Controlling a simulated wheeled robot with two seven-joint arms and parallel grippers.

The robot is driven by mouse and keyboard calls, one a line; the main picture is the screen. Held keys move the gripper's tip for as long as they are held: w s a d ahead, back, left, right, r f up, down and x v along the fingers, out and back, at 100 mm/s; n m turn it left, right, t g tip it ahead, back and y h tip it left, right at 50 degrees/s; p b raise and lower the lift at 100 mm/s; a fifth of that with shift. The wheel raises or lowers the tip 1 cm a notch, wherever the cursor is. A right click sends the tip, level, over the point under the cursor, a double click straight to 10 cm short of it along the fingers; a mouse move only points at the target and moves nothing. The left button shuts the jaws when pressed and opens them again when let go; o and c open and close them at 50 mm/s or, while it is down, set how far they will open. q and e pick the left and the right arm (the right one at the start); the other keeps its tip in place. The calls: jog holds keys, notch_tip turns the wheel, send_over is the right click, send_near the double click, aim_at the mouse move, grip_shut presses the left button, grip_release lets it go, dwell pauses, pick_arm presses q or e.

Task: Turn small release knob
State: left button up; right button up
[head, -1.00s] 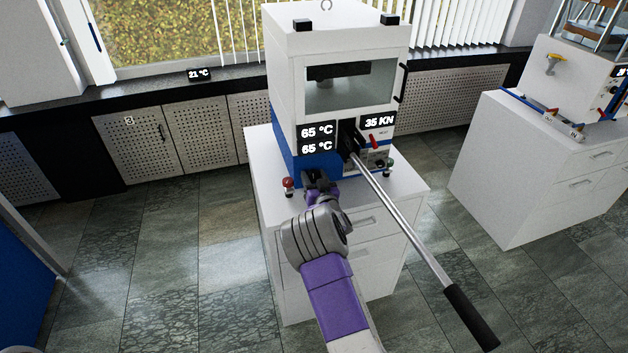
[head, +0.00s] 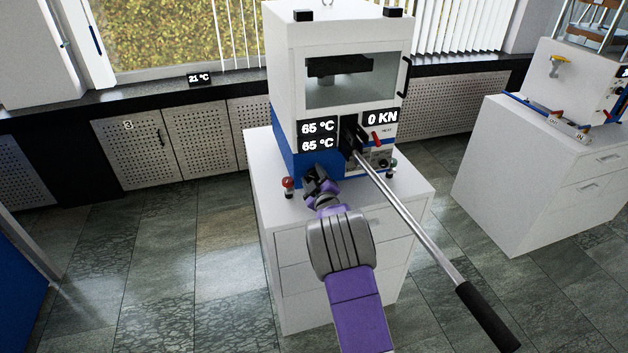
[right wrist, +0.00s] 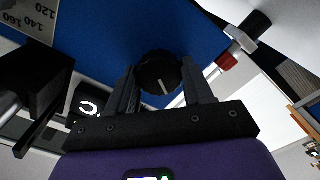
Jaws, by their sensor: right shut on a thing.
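The lab press (head: 285,140) is a white and blue machine on a white cabinet. The small release knob is a round black knob with a pale line on its face; it shows in the right wrist view (right wrist: 158,72) against the blue panel. My right gripper (head: 315,178) reaches the lower front of the press, and its two dark fingers are shut on the knob from both sides. In the head view the gripper hides the knob. The force display (head: 381,117) reads 0 KN. My left gripper is not in view.
A long metal lever (head: 415,235) with a black grip slants from the press toward the lower right, beside my right arm. A red-topped post (head: 288,184) stands left of the gripper.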

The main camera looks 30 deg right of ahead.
jog(key=shift+a+n, duration=0.1)
jog(key=shift+n, duration=2.2)
jog(key=o, duration=1)
jog(key=shift+p+v, duration=0.85)
jog(key=shift+v, duration=2.9)
jog(key=shift+f, duration=0.1)
